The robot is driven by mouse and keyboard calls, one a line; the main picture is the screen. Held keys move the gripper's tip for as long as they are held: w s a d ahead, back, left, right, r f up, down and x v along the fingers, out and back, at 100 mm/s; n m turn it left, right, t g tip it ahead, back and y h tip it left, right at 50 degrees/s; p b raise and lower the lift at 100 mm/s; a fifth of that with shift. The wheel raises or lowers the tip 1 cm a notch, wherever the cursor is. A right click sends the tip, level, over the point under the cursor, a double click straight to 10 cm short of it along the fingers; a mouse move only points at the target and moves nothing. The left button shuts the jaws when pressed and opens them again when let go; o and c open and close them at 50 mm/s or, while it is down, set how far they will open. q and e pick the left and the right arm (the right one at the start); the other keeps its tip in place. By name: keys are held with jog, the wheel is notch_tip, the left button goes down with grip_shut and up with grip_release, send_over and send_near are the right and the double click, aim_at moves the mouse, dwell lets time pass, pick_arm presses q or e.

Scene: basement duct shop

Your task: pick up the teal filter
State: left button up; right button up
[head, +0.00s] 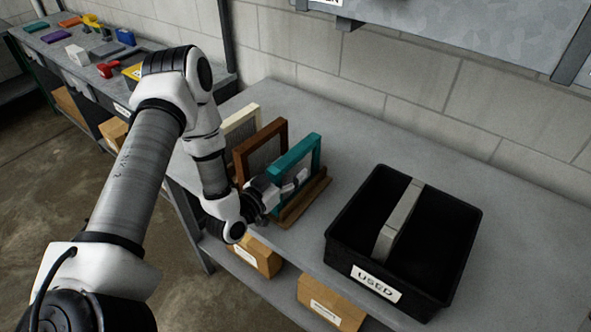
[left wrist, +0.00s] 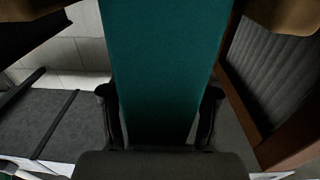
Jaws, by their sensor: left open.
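The teal filter (head: 298,152) stands upright in a wooden rack (head: 304,204), at the right end of a row of filters. My left gripper (head: 290,188) is at the near edge of the teal filter. In the left wrist view the teal filter (left wrist: 162,65) runs between the two fingers of my left gripper (left wrist: 160,112), one on each side. The jaws are open, with a gap showing beside the filter at least on the left. My right gripper is in neither view.
A brown filter (head: 240,162) and a cream filter (head: 232,128) stand left of the teal one; the brown frame (left wrist: 250,115) is close in the wrist view. A black bin marked USED (head: 456,262) holds a pale filter (head: 400,222). The bench (head: 530,225) right of it is clear.

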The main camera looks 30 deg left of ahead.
pick_arm(q)
jog(key=shift+d, duration=0.1)
grip_shut()
jog(key=shift+r, duration=0.1)
